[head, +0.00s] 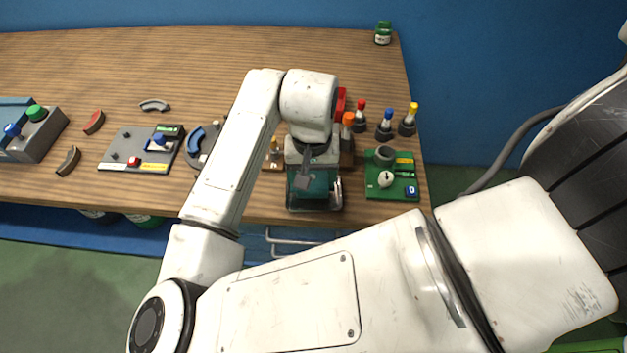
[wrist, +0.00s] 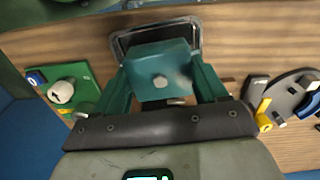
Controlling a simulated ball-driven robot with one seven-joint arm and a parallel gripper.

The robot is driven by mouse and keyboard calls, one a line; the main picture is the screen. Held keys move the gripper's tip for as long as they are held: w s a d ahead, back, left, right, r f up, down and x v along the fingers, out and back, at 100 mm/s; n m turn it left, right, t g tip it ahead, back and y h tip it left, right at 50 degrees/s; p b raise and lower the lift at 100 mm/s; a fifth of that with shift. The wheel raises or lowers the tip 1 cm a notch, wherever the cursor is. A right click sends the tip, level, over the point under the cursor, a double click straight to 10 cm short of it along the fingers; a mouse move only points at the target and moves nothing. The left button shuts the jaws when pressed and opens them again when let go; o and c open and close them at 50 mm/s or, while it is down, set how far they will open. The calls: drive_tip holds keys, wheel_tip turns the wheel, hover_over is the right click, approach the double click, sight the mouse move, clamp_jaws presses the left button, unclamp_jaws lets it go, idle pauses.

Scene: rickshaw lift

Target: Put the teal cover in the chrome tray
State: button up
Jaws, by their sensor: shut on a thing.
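The teal cover (wrist: 158,66) is a block with a pale round knob, held between the two green fingers of my gripper (wrist: 162,88) in the wrist view. In the head view the cover (head: 318,187) shows under my gripper (head: 312,168), near the table's front edge. The chrome tray (wrist: 196,36) has a shiny rim and dark inside; the cover overlaps it in the wrist view. In the head view the tray rim (head: 338,202) shows below and right of the cover. I cannot tell whether the cover touches the tray floor.
A green board (head: 372,188) with a knob and a dark ring stands right of the tray. Several colored-top plugs (head: 386,122) stand behind it. A grey panel (head: 125,150) and a round dark piece (head: 205,137) lie left.

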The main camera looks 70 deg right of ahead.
sight(314, 177)
drive_tip(key=shift+d+f, duration=0.3)
drive_tip(key=shift+f, duration=1.65)
drive_tip(key=shift+f, duration=0.1)
drive_tip(key=o, duration=1.2)
drive_tip(key=shift+c, duration=0.2)
wheel_tip(314, 177, up, 12)
drive_tip(key=shift+r, duration=0.15)
